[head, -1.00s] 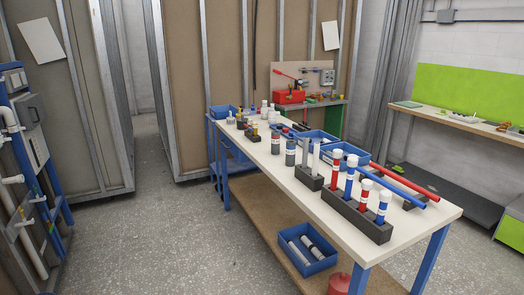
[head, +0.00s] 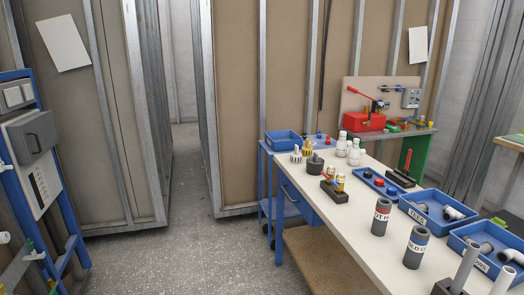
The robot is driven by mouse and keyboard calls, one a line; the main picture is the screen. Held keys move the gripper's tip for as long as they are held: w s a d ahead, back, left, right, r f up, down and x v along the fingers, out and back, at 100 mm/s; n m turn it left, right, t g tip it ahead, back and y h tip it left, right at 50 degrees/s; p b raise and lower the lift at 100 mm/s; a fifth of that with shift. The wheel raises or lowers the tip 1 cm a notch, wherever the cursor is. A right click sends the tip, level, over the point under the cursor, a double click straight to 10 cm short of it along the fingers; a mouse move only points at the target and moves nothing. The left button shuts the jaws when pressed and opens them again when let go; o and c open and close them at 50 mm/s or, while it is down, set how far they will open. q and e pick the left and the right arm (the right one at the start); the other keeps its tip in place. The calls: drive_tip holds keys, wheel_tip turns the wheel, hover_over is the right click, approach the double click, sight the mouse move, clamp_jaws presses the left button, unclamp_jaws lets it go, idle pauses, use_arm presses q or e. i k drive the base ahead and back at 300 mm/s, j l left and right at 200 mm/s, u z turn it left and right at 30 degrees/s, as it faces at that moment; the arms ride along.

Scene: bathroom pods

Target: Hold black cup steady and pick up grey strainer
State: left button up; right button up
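A small dark cup (head: 315,167) stands on the white table at its far left end. A thin pale grey piece rises from its top; I cannot tell whether this is the grey strainer. No separate strainer can be made out at this distance. Neither of my grippers is in view.
The long white table (head: 372,219) runs from far left to near right. Beside the cup are white-and-yellow pieces (head: 296,154), white bottles (head: 354,152) and a dark block with brass pieces (head: 335,192). Labelled grey cylinders (head: 381,217) stand nearer. Open floor (head: 190,250) lies left.

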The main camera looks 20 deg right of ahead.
sight(315, 159)
drive_tip(key=i+z, duration=0.2)
drive_tip(key=i, duration=0.2)
drive_tip(key=i+j+z, duration=0.2)
drive_tip(key=i, duration=0.25)
drive_tip(key=i+j+z, duration=0.1)
drive_tip(key=i+z, duration=0.15)
drive_tip(key=i, duration=0.15)
drive_tip(key=i+j+z, duration=0.2)
drive_tip(key=i, duration=0.2)
